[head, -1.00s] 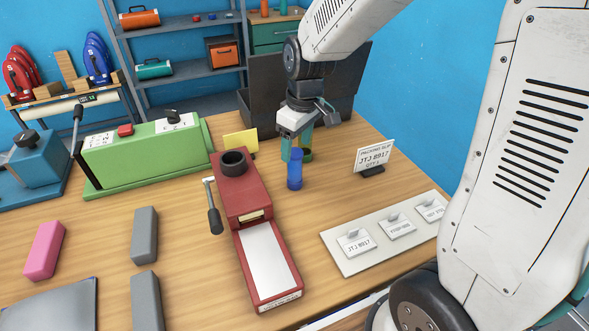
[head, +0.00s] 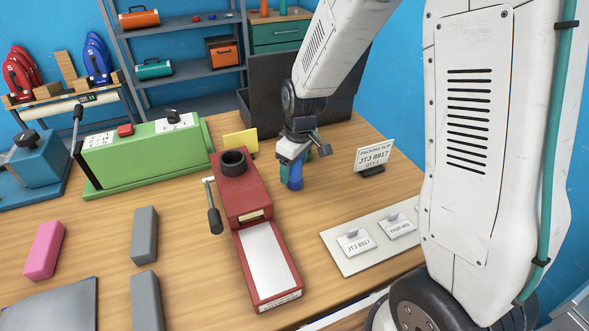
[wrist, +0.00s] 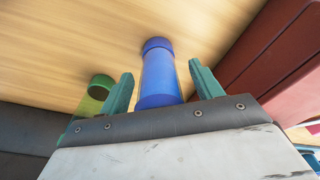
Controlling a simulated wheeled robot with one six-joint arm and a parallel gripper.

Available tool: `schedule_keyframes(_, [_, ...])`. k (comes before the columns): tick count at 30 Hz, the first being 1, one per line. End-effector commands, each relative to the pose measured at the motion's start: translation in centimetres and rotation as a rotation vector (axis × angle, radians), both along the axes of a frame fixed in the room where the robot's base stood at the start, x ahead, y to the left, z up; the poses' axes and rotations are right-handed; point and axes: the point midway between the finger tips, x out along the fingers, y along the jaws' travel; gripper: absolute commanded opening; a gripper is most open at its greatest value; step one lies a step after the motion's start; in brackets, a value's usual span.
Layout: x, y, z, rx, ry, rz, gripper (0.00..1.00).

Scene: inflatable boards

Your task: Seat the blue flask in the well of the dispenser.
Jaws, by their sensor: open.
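The blue flask (head: 295,181) stands upright on the table, to the right of the red dispenser (head: 240,200). The dispenser's dark round well (head: 232,158) is on its upper rear end and looks empty from here. My gripper (head: 293,165) is over the flask and hides its upper part in the head view. In the wrist view the flask (wrist: 158,75) shows between the two green fingers of my open gripper (wrist: 160,78), with space at both sides.
A green cylinder (wrist: 100,87) stands close beside the blue flask. A packing slip sign (head: 373,158) and a pale board with labels (head: 350,262) are to the right. A dark bin (head: 262,95) stands behind. A lever handle (head: 214,220) sticks out left of the dispenser.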

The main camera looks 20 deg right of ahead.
Motion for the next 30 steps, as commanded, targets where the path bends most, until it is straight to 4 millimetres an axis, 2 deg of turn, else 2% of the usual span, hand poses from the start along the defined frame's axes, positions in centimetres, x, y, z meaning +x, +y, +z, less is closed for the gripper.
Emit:
schedule_keyframes(1, [0.0,0.0,0.0,0.0,0.0,0.0,0.65])
schedule_keyframes(2, [0.0,0.0,0.0,0.0,0.0,0.0,0.59])
schedule_keyframes(6, [0.0,0.0,0.0,0.0,0.0,0.0,0.2])
schedule_keyframes(7, [0.0,0.0,0.0,0.0,0.0,0.0,0.13])
schedule_keyframes(19, [0.0,0.0,0.4,0.0,-0.001,0.0,0.13])
schedule_keyframes(30, [0.1,0.2,2.9,0.0,-0.002,0.003,0.13])
